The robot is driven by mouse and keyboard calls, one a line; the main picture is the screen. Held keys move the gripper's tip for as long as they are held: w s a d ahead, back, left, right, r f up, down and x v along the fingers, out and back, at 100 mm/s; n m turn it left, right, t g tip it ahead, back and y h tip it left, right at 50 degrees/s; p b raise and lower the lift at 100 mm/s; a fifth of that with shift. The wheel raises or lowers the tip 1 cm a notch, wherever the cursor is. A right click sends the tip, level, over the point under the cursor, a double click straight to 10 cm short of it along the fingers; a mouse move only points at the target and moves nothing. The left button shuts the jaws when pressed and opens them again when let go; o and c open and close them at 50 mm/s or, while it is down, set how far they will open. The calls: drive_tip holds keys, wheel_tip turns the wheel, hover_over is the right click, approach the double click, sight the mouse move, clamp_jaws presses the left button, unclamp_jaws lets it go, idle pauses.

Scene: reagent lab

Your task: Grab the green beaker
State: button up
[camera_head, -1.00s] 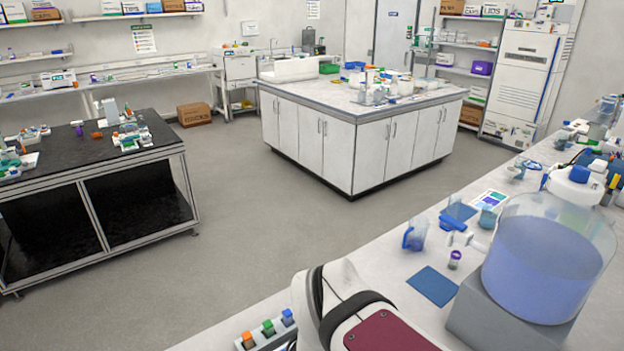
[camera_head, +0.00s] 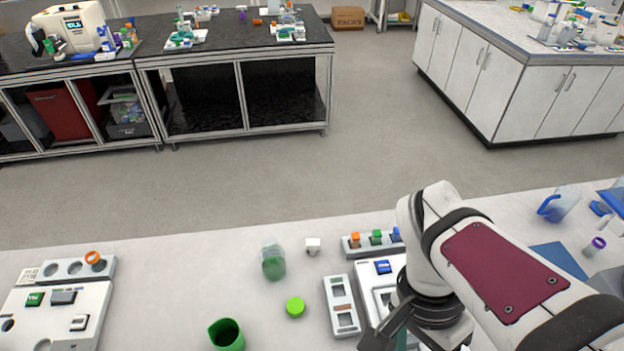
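A green beaker (camera_head: 227,338) with an open top and a pouring lip stands on the near white bench at the bottom edge. Its lower part is cut off by the frame. A clear jar with green contents (camera_head: 273,264) stands behind it to the right. A bright green round cap (camera_head: 295,307) lies on the bench between the jar and a grey-white rack. My gripper (camera_head: 392,336) is at the bottom, right of the beaker and apart from it. Only dark parts of it show, and its fingertips are cut off or hidden.
A white rack with two openings (camera_head: 342,304) and a block holding orange, green and blue caps (camera_head: 371,242) lie near my arm. A white device (camera_head: 60,318) is at the left. A small white piece (camera_head: 313,246) stands behind the cap. Bare bench lies left of the beaker.

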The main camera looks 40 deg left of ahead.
drive_tip(key=w+a+f+n+t+h, duration=0.1)
drive_tip(key=a+f+t+h, duration=0.15)
drive_tip(key=a, duration=0.55)
drive_tip(key=n+t, duration=0.1)
drive_tip(key=t, duration=0.6)
hover_over(237, 326)
drive_tip(key=w+d, duration=0.2)
drive_tip(key=d, duration=0.6)
wheel_tip(237, 326, down, 4)
drive_tip(key=s+a+f+t+y, duration=0.25)
drive_tip(key=s+a+f, duration=0.2)
drive_tip(key=s, duration=0.35)
drive_tip(key=s+a+f+t+y, duration=0.25)
drive_tip(key=s+a, duration=0.25)
drive_tip(key=s, duration=0.3)
drive_tip(key=shift+n+t+h, duration=0.25)
drive_tip(key=shift+n+t, duration=0.1)
drive_tip(key=shift+n, duration=0.05)
drive_tip(key=x, duration=1.5)
drive_tip(key=shift+w+f, duration=0.1)
drive_tip(key=shift+f, duration=0.2)
drive_tip(key=shift+w, duration=0.1)
drive_tip(key=shift+c, duration=0.3)
drive_tip(key=c, duration=1.4)
